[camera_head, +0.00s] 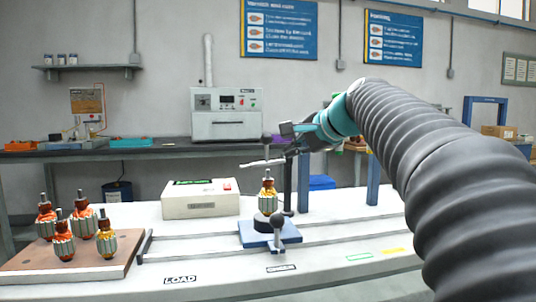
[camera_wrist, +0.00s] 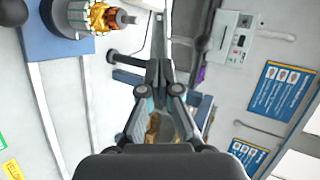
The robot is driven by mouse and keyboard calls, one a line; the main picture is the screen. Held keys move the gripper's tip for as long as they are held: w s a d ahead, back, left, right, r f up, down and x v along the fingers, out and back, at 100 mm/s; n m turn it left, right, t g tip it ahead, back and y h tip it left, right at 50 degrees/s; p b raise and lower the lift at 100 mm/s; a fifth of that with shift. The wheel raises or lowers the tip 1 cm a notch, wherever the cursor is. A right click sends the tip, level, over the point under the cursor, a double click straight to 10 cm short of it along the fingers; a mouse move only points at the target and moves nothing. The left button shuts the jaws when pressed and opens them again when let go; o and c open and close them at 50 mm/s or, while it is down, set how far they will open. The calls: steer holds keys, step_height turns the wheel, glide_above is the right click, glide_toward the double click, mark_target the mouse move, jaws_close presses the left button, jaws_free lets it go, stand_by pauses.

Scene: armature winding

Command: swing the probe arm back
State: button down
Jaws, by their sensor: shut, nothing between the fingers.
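The probe arm (camera_head: 262,162) is a thin pale bar lying roughly level just above the armature (camera_head: 268,198), with a dark ball knob (camera_head: 266,140) standing up from it. A dark post (camera_head: 288,185) stands behind the armature. The armature, copper-wound, is upright on a blue-based fixture (camera_head: 262,240); it also shows at the top left of the wrist view (camera_wrist: 100,16). My gripper (camera_head: 284,129) is shut and empty, right of the knob at about its height. In the wrist view its fingertips (camera_wrist: 160,68) meet; whether they touch the probe arm is unclear.
A cream meter box (camera_head: 200,199) stands left of the fixture. A wooden tray (camera_head: 25,268) with several armatures is at front left. A blue post (camera_head: 372,180) stands to the right.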

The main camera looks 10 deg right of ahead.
mark_target(261, 164)
steer(key=x, duration=1.2)
steer(key=shift+w+a+r+p, duration=0.1)
steer(key=shift+w+r+p, duration=0.15)
steer(key=shift+r+p, duration=0.1)
